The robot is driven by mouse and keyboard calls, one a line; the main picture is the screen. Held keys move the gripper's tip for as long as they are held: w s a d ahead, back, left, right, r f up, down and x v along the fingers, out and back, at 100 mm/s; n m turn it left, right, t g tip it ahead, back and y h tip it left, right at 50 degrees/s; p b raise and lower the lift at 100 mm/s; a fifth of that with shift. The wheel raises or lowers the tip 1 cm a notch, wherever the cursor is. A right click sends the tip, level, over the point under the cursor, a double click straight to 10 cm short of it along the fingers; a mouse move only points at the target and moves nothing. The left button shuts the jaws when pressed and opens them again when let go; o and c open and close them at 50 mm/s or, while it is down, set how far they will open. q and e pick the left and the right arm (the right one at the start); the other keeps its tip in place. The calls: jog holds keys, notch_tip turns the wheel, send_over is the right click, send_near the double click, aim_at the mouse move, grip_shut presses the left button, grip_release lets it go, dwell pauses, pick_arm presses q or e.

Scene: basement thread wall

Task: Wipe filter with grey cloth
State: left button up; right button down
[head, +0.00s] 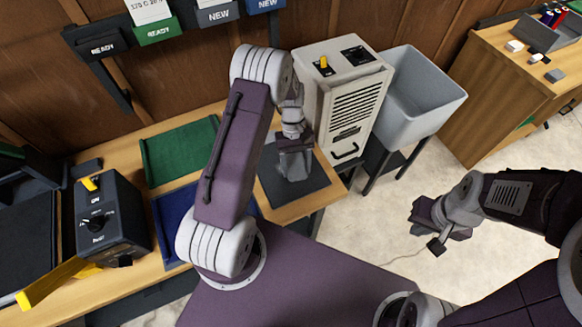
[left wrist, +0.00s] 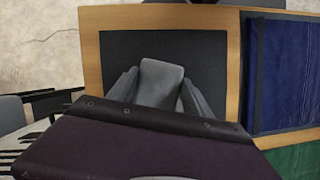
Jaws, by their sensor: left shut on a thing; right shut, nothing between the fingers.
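My left gripper (head: 293,165) points down over a dark grey mat (head: 312,190) on the wooden bench. In the left wrist view it is shut on a pale grey, rounded piece (left wrist: 160,85) that looks like the grey cloth, with the dark mat (left wrist: 205,55) behind it. I cannot tell whether the cloth touches the mat. No separate filter can be made out; a beige machine with a slatted front grille (head: 357,108) stands just right of the gripper. My right gripper (head: 425,225) is shut and empty over the floor at right.
Green (head: 180,150) and blue (head: 172,222) mats lie on the bench left of my left arm. A black box with a yellow knob (head: 110,220) stands at far left. A grey tub (head: 420,95) stands right of the machine. Open floor lies in front of it.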

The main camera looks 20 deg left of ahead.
pick_arm(q)
jog(key=shift+w+d, duration=1.7)
jog(key=shift+w, duration=0.2)
jog(key=shift+s+f, duration=0.1)
